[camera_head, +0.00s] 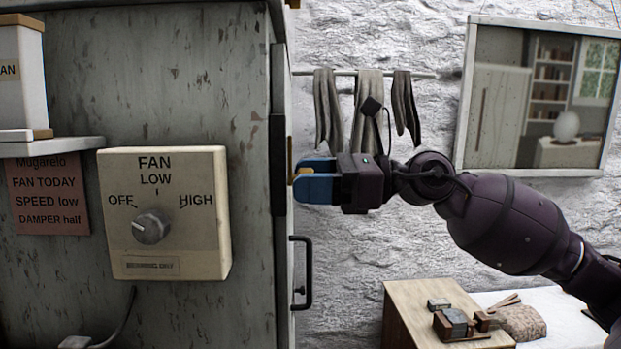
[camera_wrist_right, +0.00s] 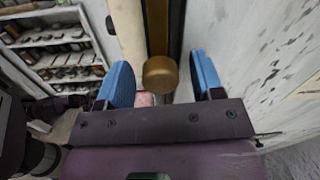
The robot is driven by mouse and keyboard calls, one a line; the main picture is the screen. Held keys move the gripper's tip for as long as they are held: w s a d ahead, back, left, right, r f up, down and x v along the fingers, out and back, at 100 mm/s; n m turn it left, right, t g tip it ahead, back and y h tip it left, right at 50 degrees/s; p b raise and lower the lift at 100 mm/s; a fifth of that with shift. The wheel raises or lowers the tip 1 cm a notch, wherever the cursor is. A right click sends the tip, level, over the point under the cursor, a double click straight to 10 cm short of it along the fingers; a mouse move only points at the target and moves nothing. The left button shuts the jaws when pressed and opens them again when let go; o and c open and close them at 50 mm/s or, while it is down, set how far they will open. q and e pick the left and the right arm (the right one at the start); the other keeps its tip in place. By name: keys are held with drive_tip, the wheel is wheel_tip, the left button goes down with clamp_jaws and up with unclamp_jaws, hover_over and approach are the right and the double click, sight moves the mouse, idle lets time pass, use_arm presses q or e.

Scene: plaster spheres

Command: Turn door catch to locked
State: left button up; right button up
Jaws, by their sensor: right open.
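The door catch, a brass piece with a rounded end, shows in the right wrist view (camera_wrist_right: 160,76) with a bar running up from it. In the head view only a small brass bit of it shows (camera_head: 291,160) at the edge of the grey metal cabinet (camera_head: 225,60). My right gripper (camera_head: 308,181) is at that edge. Its blue fingers, in the right wrist view (camera_wrist_right: 162,84), are apart, one on each side of the catch, with visible gaps. The catch's markings are hidden. My left gripper is not in view.
A black handle (camera_head: 307,272) sticks out below my right gripper. A fan control box (camera_head: 165,250) is on the cabinet's face, its knob pointing toward OFF. Cloths (camera_head: 368,105) hang on a rail behind. A wooden box (camera_head: 415,315) stands lower right.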

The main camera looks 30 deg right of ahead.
drive_tip(key=shift+c, duration=0.4)
drive_tip(key=c, duration=0.8)
drive_tip(key=shift+c, duration=0.2)
